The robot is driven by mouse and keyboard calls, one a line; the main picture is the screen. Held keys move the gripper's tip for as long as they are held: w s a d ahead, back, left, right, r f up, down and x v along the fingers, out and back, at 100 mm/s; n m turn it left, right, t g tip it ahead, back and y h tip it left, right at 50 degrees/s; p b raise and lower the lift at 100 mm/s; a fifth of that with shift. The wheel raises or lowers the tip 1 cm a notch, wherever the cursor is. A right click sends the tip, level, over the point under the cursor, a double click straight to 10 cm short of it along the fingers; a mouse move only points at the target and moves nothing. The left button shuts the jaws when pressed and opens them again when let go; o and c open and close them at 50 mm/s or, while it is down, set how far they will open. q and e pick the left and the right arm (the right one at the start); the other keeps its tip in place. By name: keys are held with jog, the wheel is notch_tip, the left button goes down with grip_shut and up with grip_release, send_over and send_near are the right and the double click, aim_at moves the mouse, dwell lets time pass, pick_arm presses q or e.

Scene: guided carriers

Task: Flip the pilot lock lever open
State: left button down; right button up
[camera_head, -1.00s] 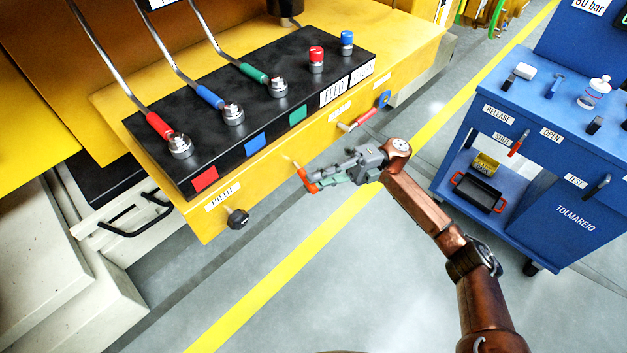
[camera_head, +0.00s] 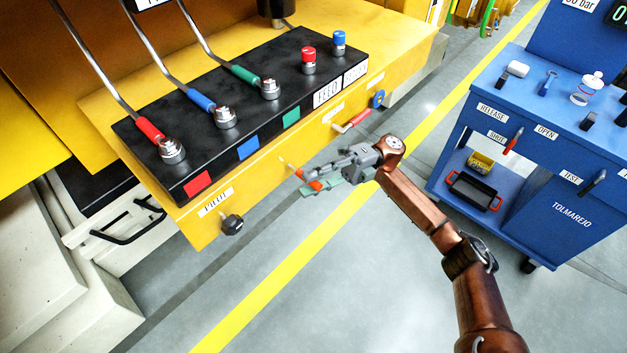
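The yellow console front (camera_head: 262,182) carries a small lever with an orange-red handle (camera_head: 300,174), between the white PILOT label and the red-handled lever. It sticks out from the panel and slants down to the right. My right gripper (camera_head: 312,182) is at this handle, with a grey finger above and a greenish finger below. The fingers look apart, with the orange end between them. Firm contact cannot be told. The PILOT label (camera_head: 215,202) sits lower left, above a black knob (camera_head: 232,224). My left gripper is not in view.
A black panel (camera_head: 200,152) on top bears red, blue and green levers and two buttons. Another red-handled lever (camera_head: 353,121) and a blue knob (camera_head: 377,99) lie further right on the front. A blue cart (camera_head: 480,118) stands right. The floor between is clear.

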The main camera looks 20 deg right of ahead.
jog(key=v, duration=1.2)
dwell(0.5)
